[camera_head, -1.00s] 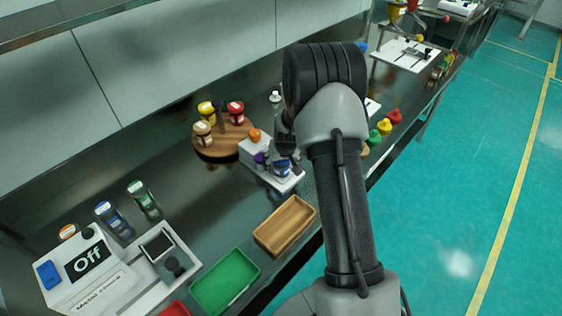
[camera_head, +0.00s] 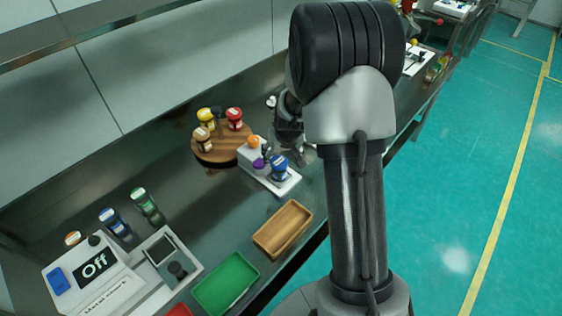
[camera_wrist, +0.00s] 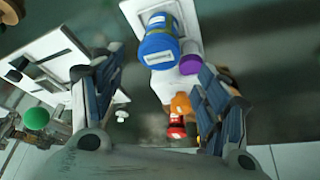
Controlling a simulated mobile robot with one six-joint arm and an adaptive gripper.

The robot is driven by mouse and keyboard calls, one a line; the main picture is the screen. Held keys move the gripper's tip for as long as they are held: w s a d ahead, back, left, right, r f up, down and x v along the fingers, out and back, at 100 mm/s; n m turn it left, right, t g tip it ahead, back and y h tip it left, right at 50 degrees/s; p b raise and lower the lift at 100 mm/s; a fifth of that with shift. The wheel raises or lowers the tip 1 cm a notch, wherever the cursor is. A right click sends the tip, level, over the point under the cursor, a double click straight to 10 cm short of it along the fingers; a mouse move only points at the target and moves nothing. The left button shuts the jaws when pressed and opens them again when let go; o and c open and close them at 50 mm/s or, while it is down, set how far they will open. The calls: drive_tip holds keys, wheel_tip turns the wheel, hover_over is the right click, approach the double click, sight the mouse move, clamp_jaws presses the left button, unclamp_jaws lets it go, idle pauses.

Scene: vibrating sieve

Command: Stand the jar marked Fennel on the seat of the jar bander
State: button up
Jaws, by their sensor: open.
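A blue-lidded jar (camera_head: 279,168) stands upright on the low plate of a white device (camera_head: 292,184), which I take for the jar bander, with an orange knob and a purple part beside the jar. In the wrist view the blue jar (camera_wrist: 158,48) shows a pale label on its lid; I cannot read whether it says Fennel. The device's white plate (camera_wrist: 188,14) lies beneath it. My gripper (camera_head: 300,152) is just right of the jar, apart from it. In the wrist view my gripper (camera_wrist: 158,68) has its fingers spread, with nothing held between them.
A round wooden stand (camera_head: 222,152) holds yellow, red and tan jars behind. A wooden tray (camera_head: 283,228) and green tray (camera_head: 226,283) lie in front. A white machine reading Off (camera_head: 92,278) stands left, with blue-lidded (camera_head: 115,222) and green-lidded (camera_head: 146,204) jars behind it.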

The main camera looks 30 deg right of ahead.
drive_tip(key=s+a+r+n, duration=0.1)
drive_tip(key=s+a+r, duration=0.45)
drive_tip(key=r, duration=0.35)
drive_tip(key=s+a+r+n, duration=0.1)
drive_tip(key=s+a+r, duration=0.5)
drive_tip(key=r, duration=0.4)
drive_tip(key=s+a+r, duration=0.2)
drive_tip(key=s, duration=0.7)
drive_tip(key=s+a+r+y, duration=0.1)
drive_tip(key=s+a, duration=0.1)
drive_tip(key=s, duration=0.8)
drive_tip(key=shift+r+n, duration=0.4)
drive_tip(key=shift+c, duration=0.5)
